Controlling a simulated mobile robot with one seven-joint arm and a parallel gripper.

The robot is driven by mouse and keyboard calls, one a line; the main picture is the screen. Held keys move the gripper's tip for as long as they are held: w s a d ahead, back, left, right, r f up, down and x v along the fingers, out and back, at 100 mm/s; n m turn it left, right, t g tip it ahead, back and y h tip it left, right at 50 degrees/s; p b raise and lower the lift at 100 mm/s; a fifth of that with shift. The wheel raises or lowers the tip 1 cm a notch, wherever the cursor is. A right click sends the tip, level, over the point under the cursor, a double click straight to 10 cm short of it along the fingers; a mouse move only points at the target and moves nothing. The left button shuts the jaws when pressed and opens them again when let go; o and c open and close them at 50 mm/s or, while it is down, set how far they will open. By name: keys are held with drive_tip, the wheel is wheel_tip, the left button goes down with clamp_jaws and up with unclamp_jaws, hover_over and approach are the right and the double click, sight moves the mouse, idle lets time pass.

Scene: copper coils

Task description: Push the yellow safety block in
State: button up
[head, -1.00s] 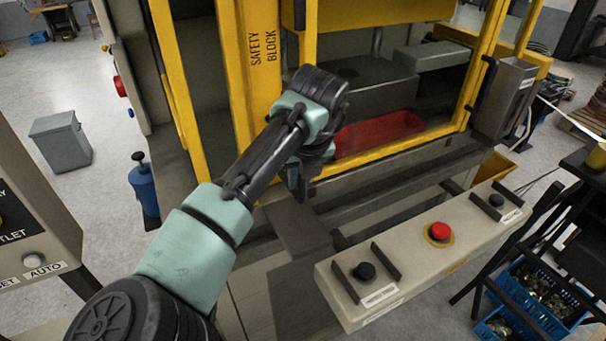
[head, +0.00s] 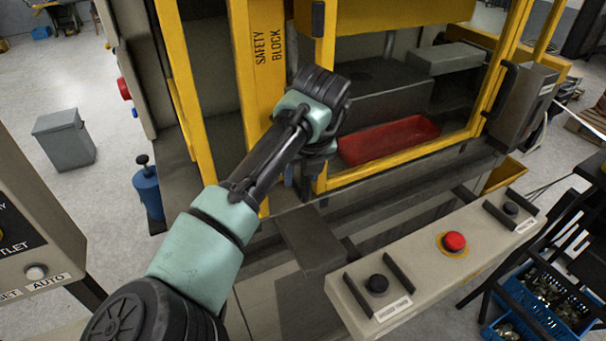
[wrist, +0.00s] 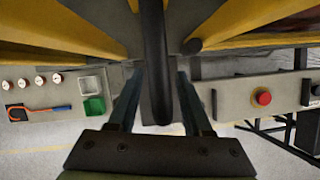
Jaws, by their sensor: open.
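The yellow safety block (head: 263,90) is an upright yellow panel lettered SAFETY BLOCK, at the left of the press opening in the head view. My gripper (head: 305,190) is in front of its lower right side, beside the yellow door frame (head: 325,60); my wrist partly hides this area. In the wrist view, the fingers of my gripper (wrist: 158,78) are apart, with a dark vertical bar (wrist: 153,45) between them. I cannot tell whether they touch the bar. Yellow parts of the press flank it in the wrist view.
A red tray (head: 390,140) lies inside the press. A control bar (head: 410,285) with a red button (head: 454,242) stands at front right. A grey control box (head: 35,245) is at left.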

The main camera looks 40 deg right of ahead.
drive_tip(key=shift+s, duration=0.15)
drive_tip(key=shift+s+r, duration=0.1)
drive_tip(key=shift+r, duration=0.1)
drive_tip(key=b+v, duration=0.3)
drive_tip(key=v, duration=0.9)
drive_tip(key=shift+r+b, duration=0.25)
drive_tip(key=shift+b, duration=0.1)
